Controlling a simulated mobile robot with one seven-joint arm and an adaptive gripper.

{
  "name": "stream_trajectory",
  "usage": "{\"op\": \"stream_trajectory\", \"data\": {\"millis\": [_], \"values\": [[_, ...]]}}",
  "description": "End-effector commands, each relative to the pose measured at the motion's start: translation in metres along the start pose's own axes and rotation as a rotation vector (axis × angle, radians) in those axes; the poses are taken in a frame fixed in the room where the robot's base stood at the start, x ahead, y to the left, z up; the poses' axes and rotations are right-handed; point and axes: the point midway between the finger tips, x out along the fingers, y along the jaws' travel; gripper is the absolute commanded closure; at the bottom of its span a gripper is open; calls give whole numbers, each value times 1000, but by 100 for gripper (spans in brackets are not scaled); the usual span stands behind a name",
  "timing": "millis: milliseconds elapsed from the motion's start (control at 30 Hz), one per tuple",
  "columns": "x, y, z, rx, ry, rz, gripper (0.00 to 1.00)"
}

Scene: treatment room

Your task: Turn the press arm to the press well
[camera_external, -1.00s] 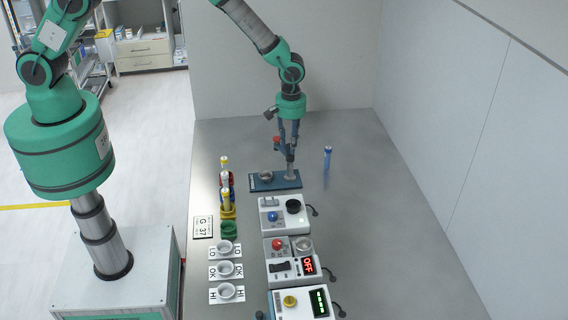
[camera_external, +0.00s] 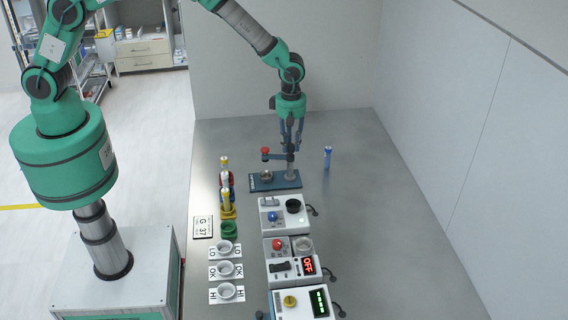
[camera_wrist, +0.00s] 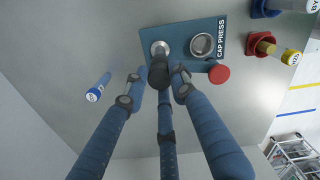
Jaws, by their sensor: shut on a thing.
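The cap press has a blue base plate (camera_external: 262,184) marked CAP PRESS in the wrist view (camera_wrist: 221,36). On it stand a grey post (camera_external: 290,170) and a round metal press well (camera_external: 267,176), which also shows in the wrist view (camera_wrist: 202,45). In the wrist view the red knob (camera_wrist: 219,74) appears beside the well. My gripper (camera_external: 291,149) points down and is shut on the press arm near the post top.
A blue-capped tube (camera_external: 327,158) stands right of the press. Several tubes in coloured holders (camera_external: 226,198) stand at left front. A white device (camera_external: 284,215) is in front of the press. The table's right side is clear.

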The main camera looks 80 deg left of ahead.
Motion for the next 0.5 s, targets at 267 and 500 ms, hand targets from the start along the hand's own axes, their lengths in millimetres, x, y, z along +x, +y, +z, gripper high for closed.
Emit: {"op": "stream_trajectory", "data": {"millis": [267,500], "values": [[0,0,0,-160,0,0,100],[0,0,0,-213,0,0,100]]}}
